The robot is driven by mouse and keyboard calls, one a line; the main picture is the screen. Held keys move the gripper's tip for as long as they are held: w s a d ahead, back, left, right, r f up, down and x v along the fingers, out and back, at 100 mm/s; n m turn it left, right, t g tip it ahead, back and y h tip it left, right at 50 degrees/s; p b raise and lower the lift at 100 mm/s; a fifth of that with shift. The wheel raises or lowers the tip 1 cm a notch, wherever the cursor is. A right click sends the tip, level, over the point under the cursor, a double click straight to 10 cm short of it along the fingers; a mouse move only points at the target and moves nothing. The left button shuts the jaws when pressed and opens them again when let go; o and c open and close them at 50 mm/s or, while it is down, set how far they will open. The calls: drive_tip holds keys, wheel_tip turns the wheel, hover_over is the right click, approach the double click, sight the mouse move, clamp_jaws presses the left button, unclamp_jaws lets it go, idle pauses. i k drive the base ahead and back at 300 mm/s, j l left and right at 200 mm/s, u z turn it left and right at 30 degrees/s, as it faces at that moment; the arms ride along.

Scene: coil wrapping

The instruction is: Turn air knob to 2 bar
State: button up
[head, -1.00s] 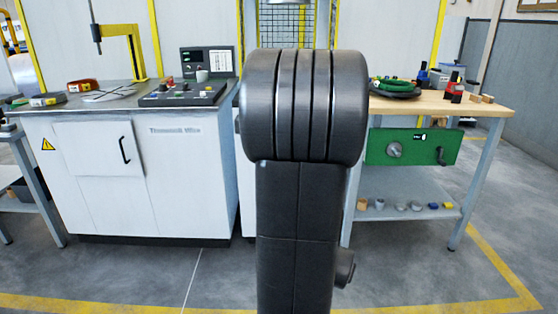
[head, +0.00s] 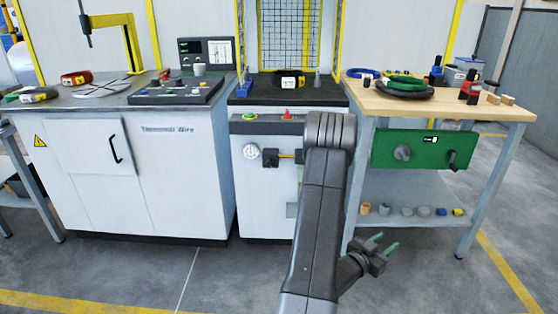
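A round white gauge (head: 251,152) is on the front of the middle white cabinet. A black block-like part (head: 270,158), which looks like the air knob or its regulator, is just right of the gauge. A short brass-coloured pipe runs right from it, partly hidden by my arm. The gauge reading is too small to tell. My gripper (head: 384,242) is at the lower right, below and well right of the gauge, in front of the bench's lower shelf. Its two green-tipped fingers are apart, with nothing between them.
A green panel (head: 424,150) with a grey dial and a black handle hangs under the wooden bench top (head: 451,103). Small parts sit on the lower shelf (head: 385,220). A green button and a red button top the middle cabinet's front. Open floor lies in front.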

sight(270, 162)
drive_tip(key=i+l+u, duration=0.75)
drive_tip(key=u, duration=1)
